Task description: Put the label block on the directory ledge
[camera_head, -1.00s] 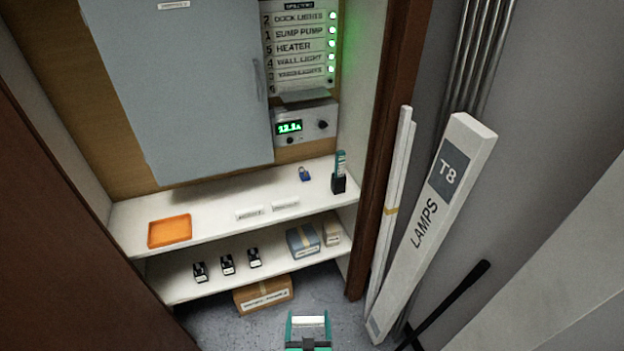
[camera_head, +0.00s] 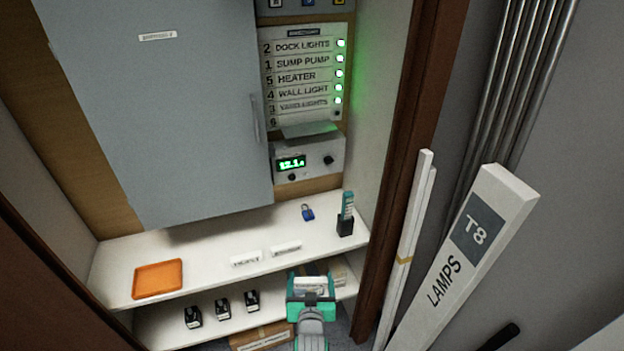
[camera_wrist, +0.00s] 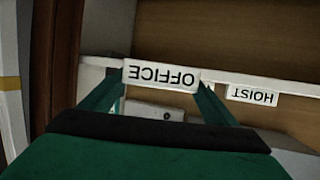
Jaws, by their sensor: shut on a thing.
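My gripper (camera_head: 311,288) is shut on a white label block (camera_head: 311,282), low in the head view in front of the shelves. In the wrist view the block (camera_wrist: 161,76) reads OFFICE upside down and sits between the green fingertips. The directory (camera_head: 303,80) is a white panel with several named rows and green lamps, upper middle of the head view. The directory ledge (camera_head: 311,130) juts out below its rows, well above my gripper. No block is seen on the ledge.
Two white label blocks, one left (camera_head: 246,258) and one right (camera_head: 286,249), lie on the upper shelf (camera_head: 205,245); a HOIST block (camera_wrist: 252,95) shows in the wrist view. An orange tray (camera_head: 158,279), blue padlock (camera_head: 307,212) and black holder (camera_head: 345,226) share that shelf. A lamp box (camera_head: 470,255) leans right.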

